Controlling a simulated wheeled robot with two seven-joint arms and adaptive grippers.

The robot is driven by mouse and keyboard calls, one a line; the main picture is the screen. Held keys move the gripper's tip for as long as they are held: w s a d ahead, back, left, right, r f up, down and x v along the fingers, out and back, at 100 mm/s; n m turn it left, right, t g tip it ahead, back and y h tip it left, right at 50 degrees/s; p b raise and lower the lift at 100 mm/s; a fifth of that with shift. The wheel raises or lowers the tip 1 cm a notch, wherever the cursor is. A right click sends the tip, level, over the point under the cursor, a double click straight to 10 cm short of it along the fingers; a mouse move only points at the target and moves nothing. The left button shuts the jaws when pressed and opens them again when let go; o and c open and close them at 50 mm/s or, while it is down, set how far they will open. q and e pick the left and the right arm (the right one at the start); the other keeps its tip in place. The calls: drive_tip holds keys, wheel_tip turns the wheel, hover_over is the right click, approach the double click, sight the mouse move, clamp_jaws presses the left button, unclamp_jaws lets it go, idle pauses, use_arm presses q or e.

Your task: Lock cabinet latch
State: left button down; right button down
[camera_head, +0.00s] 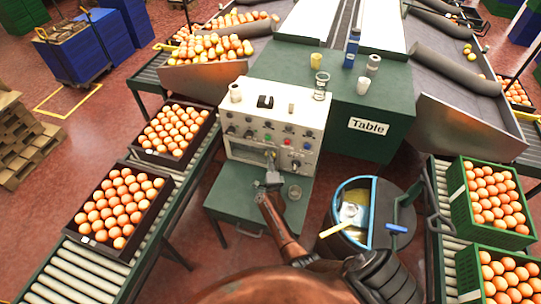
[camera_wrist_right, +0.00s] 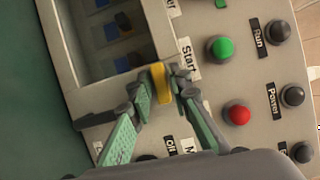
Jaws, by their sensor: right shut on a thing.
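The control cabinet (camera_head: 233,123), a pale box with buttons and knobs on its front, stands on the green table. My right gripper (camera_head: 270,178) reaches up to the lower part of its front. In the right wrist view, my right gripper (camera_wrist_right: 161,82) is shut on a small yellow latch (camera_wrist_right: 160,84) at the edge of a windowed door (camera_wrist_right: 62,50). The fingers lie on both sides of the latch. Dark switches (camera_wrist_right: 122,22) show behind the window. My left gripper is not in view.
A green button (camera_wrist_right: 219,48), a red button (camera_wrist_right: 237,113) and black knobs (camera_wrist_right: 278,32) sit close to the right gripper. A round drum (camera_head: 412,202) stands right of the arm. Crates of oranges (camera_head: 119,255) line the left conveyor. More crates (camera_head: 460,212) stand at right.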

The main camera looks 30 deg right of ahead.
drive_tip(key=shift+n+p, duration=0.3)
drive_tip(key=shift+p, duration=0.1)
drive_tip(key=c, duration=2)
unclamp_jaws()
drive_tip(key=shift+o, duration=0.2)
